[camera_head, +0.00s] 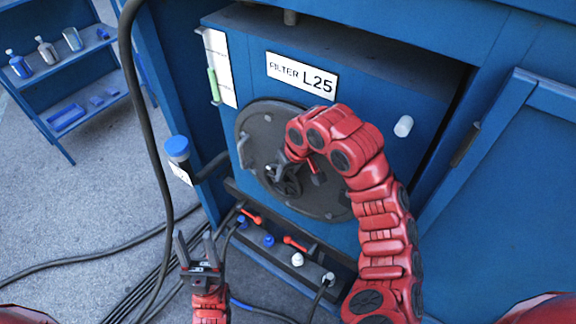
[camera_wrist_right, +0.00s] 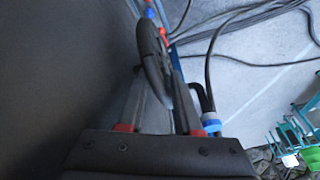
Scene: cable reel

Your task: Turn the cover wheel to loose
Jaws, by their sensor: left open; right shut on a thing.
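The cover wheel (camera_head: 283,182) is a small dark handwheel on the round dark cover (camera_head: 258,128) of the blue filter box. My right gripper (camera_head: 294,172) is at the wheel, partly hidden by its own red arm in the head view. In the right wrist view its fingers (camera_wrist_right: 158,88) are on either side of the curved dark wheel rim (camera_wrist_right: 152,62), shut on it. My left gripper (camera_head: 197,246) is open and empty, low and to the left of the cover, away from the wheel. I cannot read any marking for the wheel's turn.
A label "FILTER L25" (camera_head: 302,75) is above the cover. A blue-capped pipe (camera_head: 178,148) stands at the left of the box. Below are red-handled valves (camera_head: 250,217) and hoses. Cables (camera_head: 90,257) lie on the grey floor. A blue shelf (camera_head: 75,88) with bottles stands far left.

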